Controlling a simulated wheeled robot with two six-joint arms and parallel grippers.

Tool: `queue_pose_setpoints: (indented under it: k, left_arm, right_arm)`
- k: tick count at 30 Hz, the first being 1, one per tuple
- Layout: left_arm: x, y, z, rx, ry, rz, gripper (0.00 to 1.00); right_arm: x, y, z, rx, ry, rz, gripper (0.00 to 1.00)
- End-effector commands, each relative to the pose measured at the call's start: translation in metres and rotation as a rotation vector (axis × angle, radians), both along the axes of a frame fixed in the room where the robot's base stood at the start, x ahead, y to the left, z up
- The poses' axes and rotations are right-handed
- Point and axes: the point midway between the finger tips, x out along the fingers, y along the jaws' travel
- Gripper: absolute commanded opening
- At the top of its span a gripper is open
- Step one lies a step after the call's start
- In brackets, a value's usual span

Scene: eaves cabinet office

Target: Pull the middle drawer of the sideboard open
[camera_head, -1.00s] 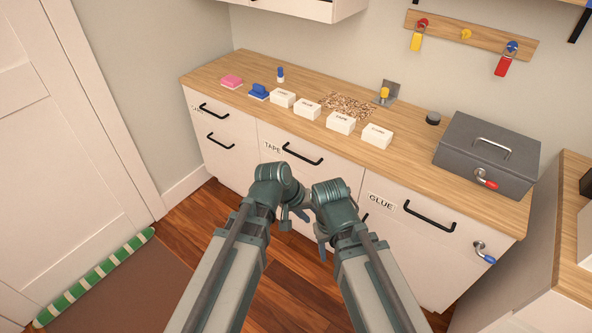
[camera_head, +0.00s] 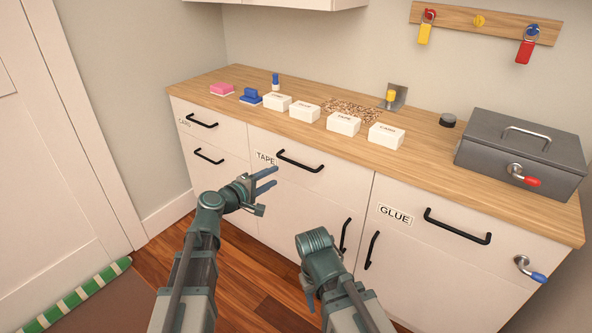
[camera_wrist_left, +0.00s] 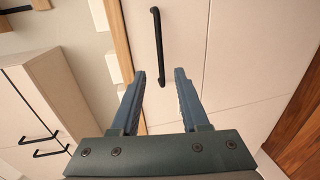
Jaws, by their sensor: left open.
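The sideboard (camera_head: 222,78) has a wood top and white fronts. Its middle drawer (camera_head: 330,185), labelled TAPE, is shut flush and has a black bar handle (camera_head: 300,161). My left gripper (camera_head: 270,178) is open and empty, in front of the drawer, below and left of the handle. In the left wrist view the handle (camera_wrist_left: 158,45) lies ahead, in line with the gap between the open fingers (camera_wrist_left: 160,82), and not between them. My right arm (camera_head: 318,255) is low in front of the sideboard; its fingers are mostly hidden behind its wrist.
Left drawers (camera_head: 209,156) and a GLUE drawer (camera_head: 445,226) flank the middle one, all shut. White boxes (camera_head: 343,124), a sponge (camera_head: 222,88) and a grey cash box (camera_head: 520,150) stand on top. Black handles (camera_head: 371,250) and a blue-tipped lever (camera_head: 530,270) stick out from the lower fronts.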

Motion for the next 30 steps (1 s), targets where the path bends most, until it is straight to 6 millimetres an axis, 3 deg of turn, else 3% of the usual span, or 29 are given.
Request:
queue_pose_setpoints:
  k: [5,21,30]
  left_arm:
    - [0.012,-0.008,-0.003,0.002,0.000,-0.003,0.45]
    - [0.092,-0.067,-0.024,0.003,0.000,-0.005,0.45]
    - [0.108,-0.080,-0.028,0.002,0.001,-0.003,0.45]
  right_arm:
    - [0.000,0.000,-0.003,0.000,0.000,0.000,0.50]
    - [0.000,0.000,-0.024,0.000,-0.001,0.003,0.50]
    - [0.000,0.000,-0.027,0.000,0.000,0.004,0.50]
